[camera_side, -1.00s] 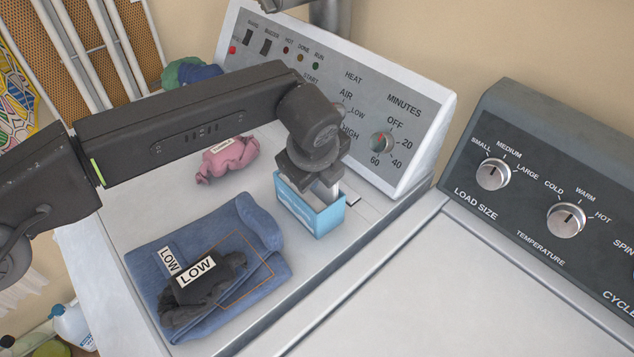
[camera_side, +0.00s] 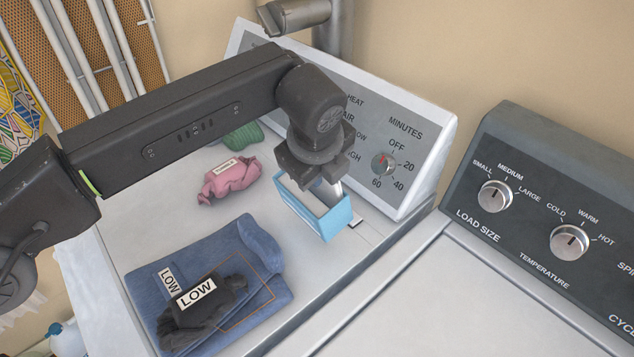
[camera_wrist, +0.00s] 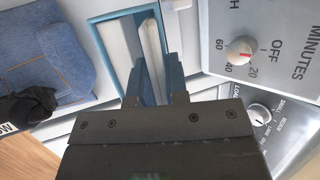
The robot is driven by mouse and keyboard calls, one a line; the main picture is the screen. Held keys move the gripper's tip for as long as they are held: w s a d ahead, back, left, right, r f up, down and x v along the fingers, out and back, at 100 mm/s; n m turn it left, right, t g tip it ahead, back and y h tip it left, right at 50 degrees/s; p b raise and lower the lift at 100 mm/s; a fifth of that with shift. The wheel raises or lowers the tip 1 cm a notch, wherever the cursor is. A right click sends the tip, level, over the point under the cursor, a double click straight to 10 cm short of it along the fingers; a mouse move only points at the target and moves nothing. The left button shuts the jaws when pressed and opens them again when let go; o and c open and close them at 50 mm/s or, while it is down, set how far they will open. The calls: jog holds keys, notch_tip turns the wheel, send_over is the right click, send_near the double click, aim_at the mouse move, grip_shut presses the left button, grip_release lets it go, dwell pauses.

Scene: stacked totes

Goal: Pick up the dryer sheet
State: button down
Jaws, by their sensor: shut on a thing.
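The dryer sheets are a white stack inside an open light-blue box (camera_side: 325,222); their white edges (camera_wrist: 118,45) show in the wrist view. My gripper (camera_side: 325,189) points down at the box's right end, shut on its blue wall (camera_wrist: 163,42). In the wrist view, my fingers (camera_wrist: 156,82) straddle that wall and a white strip beside it. I cannot tell whether a sheet is pinched with the wall. The box is tilted and seems raised off the dryer top (camera_side: 170,190).
A folded denim garment (camera_side: 245,240) with a black cloth (camera_side: 205,312) labelled LOW lies at left. A pink bundle (camera_side: 230,180) and a green roll (camera_side: 240,138) lie behind. The control panel (camera_side: 415,150) stands close behind the box. A washer (camera_side: 480,300) is at right.

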jog(key=shift+r, duration=1.2)
jog(key=s, duration=1.8)
jog(key=shift+c, duration=1.9)
grip_release()
